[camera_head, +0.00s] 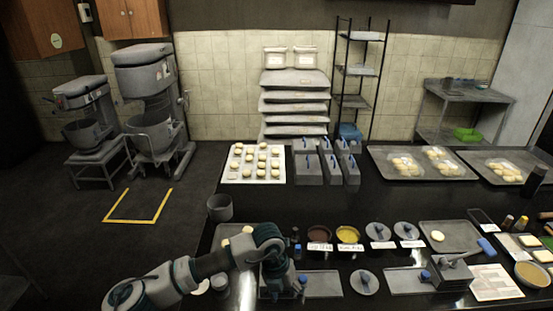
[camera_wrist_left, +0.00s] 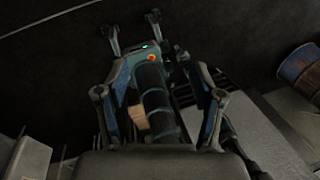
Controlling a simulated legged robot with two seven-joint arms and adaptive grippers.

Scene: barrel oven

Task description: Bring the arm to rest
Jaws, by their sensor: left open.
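My left arm (camera_head: 205,265) comes in from the lower left of the head view and bends down over the near edge of the dark counter. Its gripper (camera_head: 284,288) is low over the counter beside a metal tray (camera_head: 322,284), partly hidden by the arm. In the left wrist view the fingers of my left gripper (camera_wrist_left: 155,100) are spread apart and hold nothing that I can make out. A dark ribbed cylinder shows between them. My right gripper is not in view.
Bowls (camera_head: 348,235), lids and trays crowd the counter in front and to the right. A grey cup (camera_head: 220,207) stands at the left edge. A dough tray (camera_head: 236,176) and metal bins (camera_head: 308,168) sit behind. Mixers (camera_head: 152,115) stand on the floor at left.

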